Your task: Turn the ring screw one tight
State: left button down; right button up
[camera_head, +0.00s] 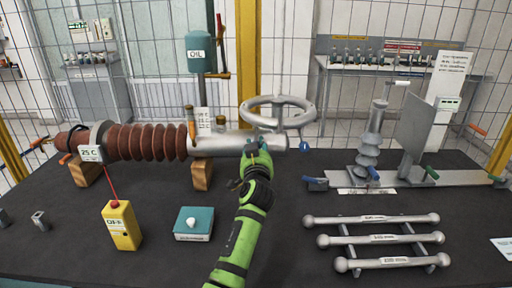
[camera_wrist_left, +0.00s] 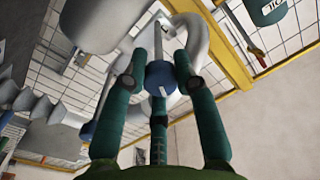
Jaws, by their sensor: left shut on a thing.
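My left gripper (camera_head: 257,150) is at the right part of the grey metal cylinder (camera_head: 225,145), just below the large ring-shaped handwheel (camera_head: 278,108). In the left wrist view its green fingers (camera_wrist_left: 159,66) are closed on a small round blue knob (camera_wrist_left: 160,76) with a pale mark, on a thin grey rod. I take this knob to be ring screw one. In the head view the gripper hides it. A second blue knob (camera_head: 304,147) shows at the cylinder's right end, apart from the gripper. My right gripper is not in view.
The brown ribbed bushing (camera_head: 150,142) lies on wooden blocks (camera_head: 202,174) at left. A yellow meter (camera_head: 121,226) and a teal box (camera_head: 194,223) stand in front. Grey rods (camera_head: 385,240) and a switch assembly (camera_head: 375,150) are at right. The dark table is clear between them.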

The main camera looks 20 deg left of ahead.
pick_arm(q)
jog(key=m, duration=0.3)
jog(key=shift+a+r, duration=0.1)
jog(key=shift+r, duration=0.3)
jog(key=m+p, duration=0.1)
jog(key=m, duration=0.2)
jog(key=shift+r+m, duration=0.1)
jog(key=shift+m, duration=0.2)
jog(key=m+p, duration=0.1)
jog(key=m, duration=0.2)
jog(key=shift+m+p, duration=0.35)
jog(key=shift+m, duration=0.05)
jog(key=m+p, duration=0.1)
jog(key=m, duration=0.2)
jog(key=shift+m+p, duration=0.3)
jog(key=shift+m, duration=0.1)
jog(key=m+p, duration=0.2)
jog(key=m, duration=0.1)
jog(key=shift+w+m+t+h, duration=0.1)
jog(key=shift+m+t+h, duration=0.2)
jog(key=shift+m+h, duration=0.1)
jog(key=m+p, duration=0.2)
jog(key=m, duration=0.1)
jog(key=shift+m, duration=0.3)
jog(key=m+p, duration=0.2)
jog(key=m, duration=0.2)
jog(key=shift+f+m+p, duration=0.25)
jog(key=shift+m+p, duration=0.6)
jog(key=shift+m, duration=0.85)
